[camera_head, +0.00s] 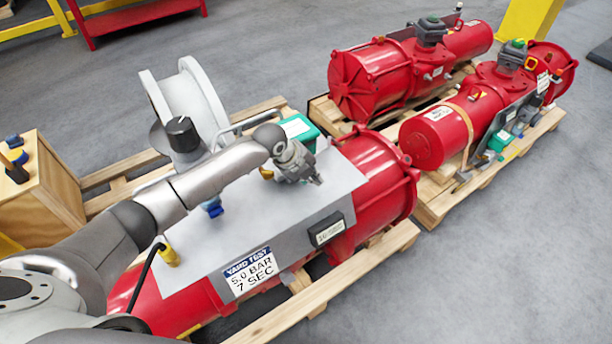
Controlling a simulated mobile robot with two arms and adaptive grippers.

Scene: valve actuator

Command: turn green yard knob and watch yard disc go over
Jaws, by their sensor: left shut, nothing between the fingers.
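My left arm reaches in from the left over a grey plate (250,213) on the nearest red actuator (385,180). My left gripper (316,180) is shut and empty above the plate's right part. I see no clear green knob on this plate; one may be hidden behind the gripper. A green box (309,133) with a white top sits just behind the gripper. A black dial (182,133) with a pale mark stands beside a grey flanged valve body (192,100). I cannot make out a disc inside it. My right gripper is not in view.
A sign (251,272) reads "YARD TEST 5.0 BAR 7 SEC". The plate carries a blue fitting (212,206) and a yellow fitting (168,254). A wooden box (40,190) stands left. Two more red actuators (365,80) (440,138) sit on pallets behind.

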